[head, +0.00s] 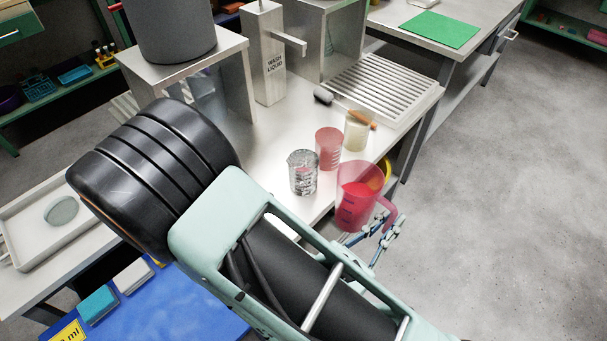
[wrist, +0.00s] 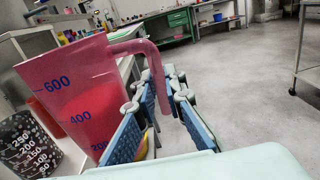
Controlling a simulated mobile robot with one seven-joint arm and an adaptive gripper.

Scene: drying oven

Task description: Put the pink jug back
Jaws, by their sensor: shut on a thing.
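The pink jug (head: 358,192) is see-through, with blue volume marks and red liquid inside. It is at the right front edge of the steel bench (head: 275,135). I cannot tell whether its base touches the bench. In the wrist view the jug (wrist: 72,88) fills the left side, slightly tilted in the picture, with its handle toward the fingers. My gripper (head: 384,238) is beside the jug. In the wrist view my gripper (wrist: 157,100) has its blue-padded fingers shut on the handle, one on each side.
A marked glass beaker (head: 303,174), a pink beaker (head: 329,146) and a beaker of pale liquid (head: 356,132) stand close behind the jug. A brush (head: 325,96) and a slatted rack (head: 383,88) lie farther back. The floor at right is clear.

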